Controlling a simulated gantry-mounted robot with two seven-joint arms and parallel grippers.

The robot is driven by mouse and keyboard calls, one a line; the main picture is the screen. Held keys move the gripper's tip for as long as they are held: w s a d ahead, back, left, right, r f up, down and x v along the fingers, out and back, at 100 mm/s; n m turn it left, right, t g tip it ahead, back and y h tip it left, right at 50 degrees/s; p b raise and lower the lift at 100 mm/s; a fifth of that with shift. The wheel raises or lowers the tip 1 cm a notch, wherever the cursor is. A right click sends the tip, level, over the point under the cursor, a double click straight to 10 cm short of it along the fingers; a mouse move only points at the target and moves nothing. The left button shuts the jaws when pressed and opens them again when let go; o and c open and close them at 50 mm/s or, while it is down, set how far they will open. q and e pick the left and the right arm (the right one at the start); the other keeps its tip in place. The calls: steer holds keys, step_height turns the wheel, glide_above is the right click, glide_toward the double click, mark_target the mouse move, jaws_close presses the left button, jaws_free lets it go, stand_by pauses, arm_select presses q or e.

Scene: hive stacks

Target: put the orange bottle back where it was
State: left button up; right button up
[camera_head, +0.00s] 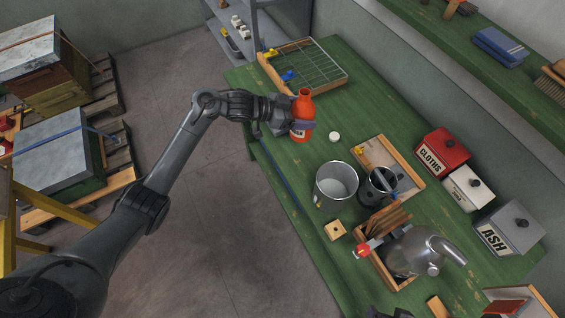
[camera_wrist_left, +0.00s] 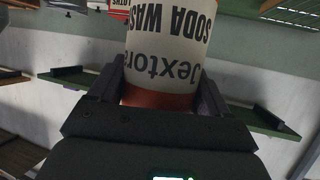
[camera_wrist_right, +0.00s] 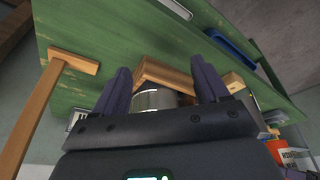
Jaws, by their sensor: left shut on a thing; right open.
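The orange bottle (camera_head: 304,106) is upright at the left edge of the green table in the head view. My left gripper (camera_head: 300,125) is shut around its lower part. In the left wrist view the bottle's white label (camera_wrist_left: 168,50) reads "Jextor" and "SODA WAS", upside down, between the fingers. I cannot tell whether its base touches the table. A small white round piece (camera_head: 334,137) lies just right of it. My right gripper (camera_wrist_right: 162,85) is open in its wrist view, with nothing clearly between its fingers.
A framed wire grid (camera_head: 318,65) lies behind the bottle on the green table (camera_head: 290,190). A metal pot (camera_head: 336,184), a smoker (camera_head: 410,250) and a wooden tray (camera_head: 408,167) stand nearer. Red, white and grey boxes line the right side, including one marked CLOTHS (camera_head: 441,151).

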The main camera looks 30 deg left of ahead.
arm_select(q)
steer(key=f+b, duration=0.3)
steer(key=shift+a+b, duration=0.25)
steer(key=shift+b, duration=0.05)
arm_select(e)
steer(key=f, duration=0.5)
steer(key=shift+w+a+f, duration=0.15)
steer(key=shift+w+a, duration=0.05)
steer(key=shift+a, duration=0.15)
arm_select(q)
steer(key=shift+d+f+b, duration=0.1)
steer(key=shift+f+b, duration=0.4)
arm_select(e)
steer(key=shift+f, duration=0.5)
step_height(320, 180, down, 2)
steer(key=shift+d+f+b, duration=0.15)
steer(key=shift+f+b, duration=0.05)
steer(key=shift+b, duration=1)
arm_select(q)
step_height(320, 180, down, 10)
steer(key=shift+f, duration=0.15)
steer(key=o, duration=1.4)
